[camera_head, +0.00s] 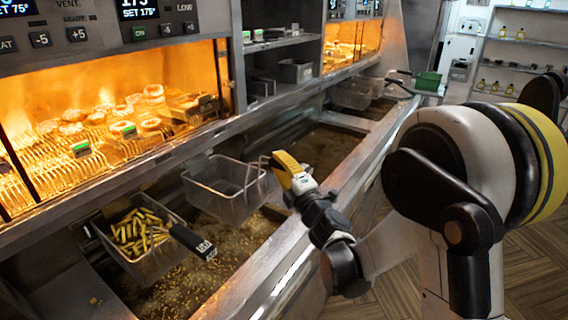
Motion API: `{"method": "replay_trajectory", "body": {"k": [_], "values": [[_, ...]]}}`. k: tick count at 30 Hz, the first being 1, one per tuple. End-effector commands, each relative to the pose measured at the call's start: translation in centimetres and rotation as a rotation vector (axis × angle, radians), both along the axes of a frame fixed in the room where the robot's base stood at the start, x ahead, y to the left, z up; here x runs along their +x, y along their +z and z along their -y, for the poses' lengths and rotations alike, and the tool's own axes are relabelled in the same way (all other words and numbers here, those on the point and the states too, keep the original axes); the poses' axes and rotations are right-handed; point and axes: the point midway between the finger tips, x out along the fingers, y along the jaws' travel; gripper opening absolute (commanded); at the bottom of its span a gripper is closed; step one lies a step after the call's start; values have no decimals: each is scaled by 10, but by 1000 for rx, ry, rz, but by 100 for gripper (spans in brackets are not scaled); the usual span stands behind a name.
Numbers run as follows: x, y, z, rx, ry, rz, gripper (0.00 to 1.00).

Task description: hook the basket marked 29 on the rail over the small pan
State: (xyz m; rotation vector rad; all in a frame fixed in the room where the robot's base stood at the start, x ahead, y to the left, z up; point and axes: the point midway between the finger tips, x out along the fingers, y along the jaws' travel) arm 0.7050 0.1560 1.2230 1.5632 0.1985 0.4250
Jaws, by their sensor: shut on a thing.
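My gripper (278,172), with yellow fingers, is at the right side of an empty wire basket (222,190) in the middle of the view. It appears shut on that basket's handle, which the fingers hide. No number can be read on this basket. The basket is over the near pan of bubbling oil (240,246). A second basket (160,262), with fries in it, is nearer, at the left; the mark on its black handle (192,241) is too small to read surely. A farther oil pan (328,148) lies beyond. Which pan is the small one I cannot tell.
A metal ledge (150,166) runs along the back under the heated cabinet (110,125) of fried food. More baskets (352,93) stand at the far end, near a green container (428,81). The fryer's front edge (265,275) lies below my arm. Open floor is at the right.

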Motion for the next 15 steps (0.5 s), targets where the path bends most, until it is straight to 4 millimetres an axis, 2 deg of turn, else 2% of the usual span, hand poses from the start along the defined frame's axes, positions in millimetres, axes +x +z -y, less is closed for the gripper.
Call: {"method": "replay_trajectory", "body": {"k": [15], "values": [[41,2,-55,2,3,0,0]]}}
